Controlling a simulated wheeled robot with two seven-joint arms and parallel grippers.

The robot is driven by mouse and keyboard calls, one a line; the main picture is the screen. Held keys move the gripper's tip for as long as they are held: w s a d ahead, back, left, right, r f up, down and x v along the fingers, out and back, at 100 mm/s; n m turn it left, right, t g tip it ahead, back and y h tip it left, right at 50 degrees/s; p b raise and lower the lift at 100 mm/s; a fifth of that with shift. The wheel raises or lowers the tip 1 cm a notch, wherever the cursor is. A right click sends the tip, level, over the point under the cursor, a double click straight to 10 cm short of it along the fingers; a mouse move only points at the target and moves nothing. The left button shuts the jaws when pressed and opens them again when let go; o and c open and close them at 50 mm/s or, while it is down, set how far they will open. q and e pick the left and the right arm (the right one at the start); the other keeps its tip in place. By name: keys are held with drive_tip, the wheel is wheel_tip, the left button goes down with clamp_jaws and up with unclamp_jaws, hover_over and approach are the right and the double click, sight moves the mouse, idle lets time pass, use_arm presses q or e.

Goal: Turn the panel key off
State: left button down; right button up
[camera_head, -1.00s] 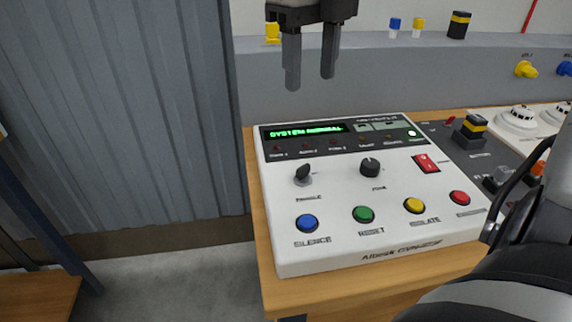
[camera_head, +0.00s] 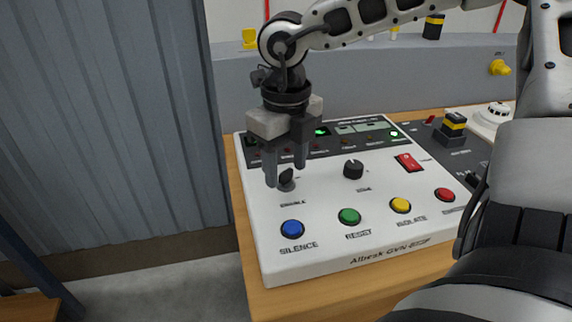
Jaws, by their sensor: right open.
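The panel key (camera_head: 286,180) is a small dark key in a round grey lock at the left of the white control panel (camera_head: 320,252), above the blue SILENCE button. My right gripper (camera_head: 286,176) points down over the panel, its two dark fingers apart on either side of the key as seen from here. The fingers look open; whether they touch the key I cannot tell. The gripper hides part of the dark display strip. My left gripper is not in view.
A black knob (camera_head: 353,169) and a red rocker switch (camera_head: 409,162) sit right of the key. Blue, green (camera_head: 349,216), yellow and red buttons line the panel's front. A black and yellow block (camera_head: 452,130) stands to the right. A corrugated grey wall (camera_head: 110,120) is at left.

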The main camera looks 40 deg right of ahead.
drive_tip(key=shift+f, duration=0.35)
drive_tip(key=c, duration=1)
